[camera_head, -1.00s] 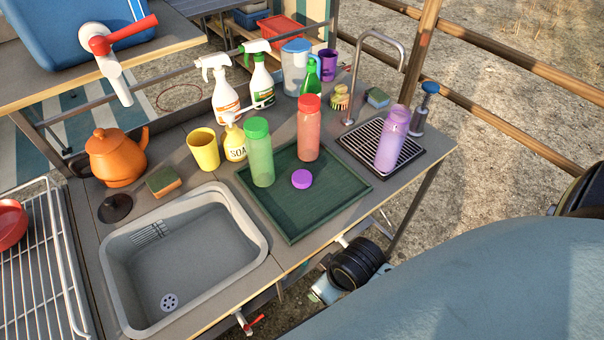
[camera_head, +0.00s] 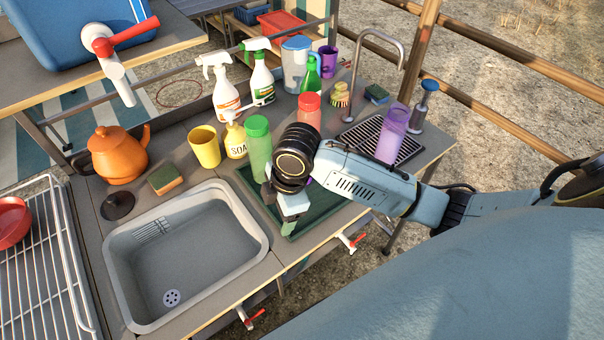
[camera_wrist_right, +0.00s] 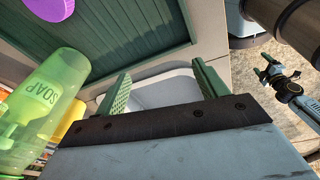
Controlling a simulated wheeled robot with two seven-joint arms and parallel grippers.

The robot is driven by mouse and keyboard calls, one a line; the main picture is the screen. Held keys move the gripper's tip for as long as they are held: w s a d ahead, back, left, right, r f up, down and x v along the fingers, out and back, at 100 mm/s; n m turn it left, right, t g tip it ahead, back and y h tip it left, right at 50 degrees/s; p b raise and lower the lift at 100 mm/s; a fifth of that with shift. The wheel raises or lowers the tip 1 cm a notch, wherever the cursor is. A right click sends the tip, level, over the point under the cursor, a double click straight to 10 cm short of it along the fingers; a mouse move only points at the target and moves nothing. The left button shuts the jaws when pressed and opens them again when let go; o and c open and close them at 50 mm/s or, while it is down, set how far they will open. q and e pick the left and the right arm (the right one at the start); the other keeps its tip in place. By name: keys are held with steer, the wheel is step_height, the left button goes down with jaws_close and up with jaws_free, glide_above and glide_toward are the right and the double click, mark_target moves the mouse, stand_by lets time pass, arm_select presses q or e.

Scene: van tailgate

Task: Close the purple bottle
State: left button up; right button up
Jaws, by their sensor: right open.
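The translucent purple bottle (camera_head: 393,132) stands upright and uncapped on the black drain rack at the right of the counter. The purple cap (camera_wrist_right: 50,8) lies on the dark green tray (camera_wrist_right: 120,40); in the head view my right wrist hides most of it. My right gripper (camera_head: 276,210) is over the tray's front left edge, near the sink. In the right wrist view the gripper (camera_wrist_right: 163,85) has its green fingers spread with nothing between them; the cap is off to the upper left.
A green bottle (camera_head: 258,147) stands close to my right gripper, and a red bottle (camera_head: 309,111) stands behind my wrist. The sink (camera_head: 185,255) is at left. A yellow cup (camera_head: 204,147), soap bottle (camera_head: 235,140) and tap (camera_head: 378,60) stand on the counter.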

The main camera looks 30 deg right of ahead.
steer(key=w+d+r+n+g+h, duration=0.1)
steer(key=w+d+r+n, duration=0.3)
steer(key=w+d+r, duration=0.5)
steer(key=d, duration=0.3)
steer(key=shift+d+r+n+h, duration=0.15)
steer(key=shift+r+n+h, duration=0.15)
steer(key=shift+r+h, duration=0.1)
step_height(320, 180, down, 8)
steer(key=shift+w+f+b, duration=0.1)
steer(key=shift+f+b, duration=0.05)
steer(key=shift+b, duration=0.15)
steer(key=shift+a+f, duration=0.15)
steer(key=shift+f, duration=1.15)
steer(key=shift+a+f, duration=0.15)
steer(key=shift+f, duration=1.15)
